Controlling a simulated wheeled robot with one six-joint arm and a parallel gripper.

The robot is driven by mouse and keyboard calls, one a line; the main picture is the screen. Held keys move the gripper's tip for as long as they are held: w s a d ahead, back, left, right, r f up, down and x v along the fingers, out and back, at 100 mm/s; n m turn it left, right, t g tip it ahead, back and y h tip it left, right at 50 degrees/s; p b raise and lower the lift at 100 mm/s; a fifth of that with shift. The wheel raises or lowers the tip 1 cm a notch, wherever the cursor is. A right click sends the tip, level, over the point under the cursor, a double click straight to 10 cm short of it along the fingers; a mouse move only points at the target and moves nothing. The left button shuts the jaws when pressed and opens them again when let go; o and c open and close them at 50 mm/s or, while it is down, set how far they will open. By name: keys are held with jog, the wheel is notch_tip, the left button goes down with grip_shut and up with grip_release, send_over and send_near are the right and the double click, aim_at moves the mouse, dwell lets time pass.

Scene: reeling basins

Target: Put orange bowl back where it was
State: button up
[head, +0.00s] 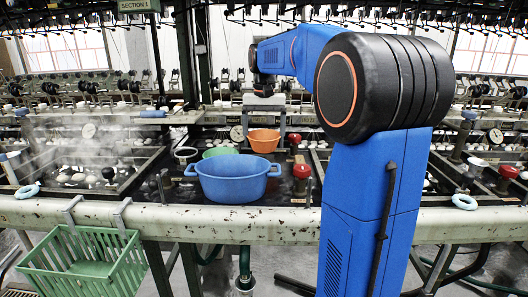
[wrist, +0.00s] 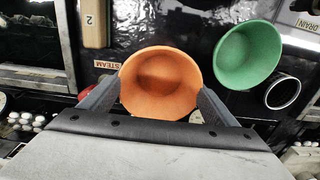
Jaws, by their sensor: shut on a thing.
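The orange bowl (head: 264,141) is upright in the head view, behind the large blue two-handled pot (head: 232,180). It also shows in the wrist view (wrist: 160,85), seen from above and empty, between the two fingers. My gripper (wrist: 162,98) is shut on the orange bowl, one finger at each side of it. In the head view my gripper (head: 264,118) comes down over the bowl from behind. Whether the bowl touches the surface below it cannot be told.
A green bowl (wrist: 247,55) lies close to the orange bowl; the head view shows it (head: 220,153) partly hidden by the pot. A metal-rimmed drain cup (wrist: 283,92) is beside it. A red knob (head: 301,171) stands right of the pot. A green basket (head: 84,262) hangs in front.

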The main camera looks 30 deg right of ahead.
aim_at(264, 150)
jog(key=shift+f, duration=2.2)
jog(key=o, duration=1.3)
jog(key=shift+f, duration=0.1)
jog(key=shift+c, duration=0.2)
notch_tip(264, 150, up, 12)
jog(key=shift+s, duration=0.1)
